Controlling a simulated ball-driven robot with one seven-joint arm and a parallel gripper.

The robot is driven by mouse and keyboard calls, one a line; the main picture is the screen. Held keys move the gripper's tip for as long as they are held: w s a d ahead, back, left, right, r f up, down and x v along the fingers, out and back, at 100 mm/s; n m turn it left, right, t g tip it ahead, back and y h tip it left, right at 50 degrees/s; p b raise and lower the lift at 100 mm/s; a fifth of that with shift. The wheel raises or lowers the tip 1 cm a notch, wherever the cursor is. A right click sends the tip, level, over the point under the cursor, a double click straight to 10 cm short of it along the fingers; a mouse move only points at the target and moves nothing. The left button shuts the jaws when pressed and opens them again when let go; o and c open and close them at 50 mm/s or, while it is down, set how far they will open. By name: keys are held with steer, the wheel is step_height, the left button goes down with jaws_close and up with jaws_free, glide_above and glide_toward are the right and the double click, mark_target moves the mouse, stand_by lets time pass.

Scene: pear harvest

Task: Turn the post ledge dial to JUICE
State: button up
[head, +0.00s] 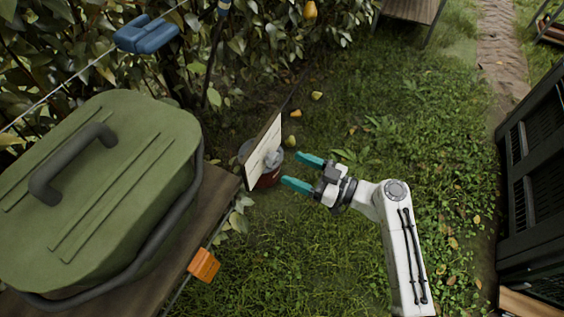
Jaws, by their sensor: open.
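A pale upright board (262,153) is seen nearly edge-on at the end of a wooden ledge (215,200). A grey knob-like piece (273,158) shows at the board's right face and looks like the dial. The board's lettering and the dial's setting cannot be read from this angle. My gripper (292,169) is just right of the board, its two teal fingers open and pointing left toward the grey piece. The fingers look empty and apart from it; the exact gap cannot be told.
A green lidded box (100,190) with a dark handle fills the left. An orange block (204,265) hangs at the ledge's edge. A blue clip (146,35) is on a wire. Dark slatted crates (535,180) stand right.

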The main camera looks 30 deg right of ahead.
mark_target(276, 162)
steer(key=shift+x, duration=2.45)
steer(key=shift+s, duration=0.1)
steer(key=c, duration=1)
